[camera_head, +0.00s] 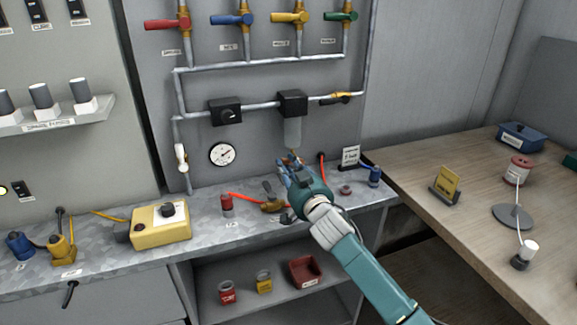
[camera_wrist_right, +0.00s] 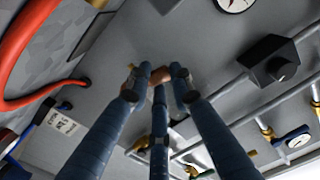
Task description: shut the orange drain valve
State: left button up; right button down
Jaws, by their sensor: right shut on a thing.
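My right gripper (camera_head: 287,167) reaches up from the lower right to just under the clear filter bowl (camera_head: 292,132) on the grey panel. In the right wrist view its blue fingers (camera_wrist_right: 160,82) are closed around a small orange-brown piece, the drain valve (camera_wrist_right: 181,72). Only a bit of the valve shows between the fingertips, so I cannot tell how its handle is turned. In the head view the gripper mostly covers it. My left gripper is in neither view.
Above are red (camera_head: 167,24), blue (camera_head: 232,19), yellow (camera_head: 290,17) and green (camera_head: 341,16) valve handles on pipes. A gauge (camera_head: 222,154) is left of the gripper. A red hose (camera_wrist_right: 22,50) passes close by. The bench holds a yellow box (camera_head: 160,226) and small fittings.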

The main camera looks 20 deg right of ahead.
jog(key=shift+f+n, duration=0.3)
jog(key=shift+n, duration=0.5)
jog(key=shift+f+n, duration=0.25)
jog(key=shift+n, duration=0.55)
jog(key=shift+d, duration=0.1)
jog(key=c, duration=1.4)
grip_release()
jog(key=shift+c, duration=0.2)
jog(key=s, duration=1.2)
jog(key=shift+d, duration=0.25)
jog(key=shift+f, duration=0.15)
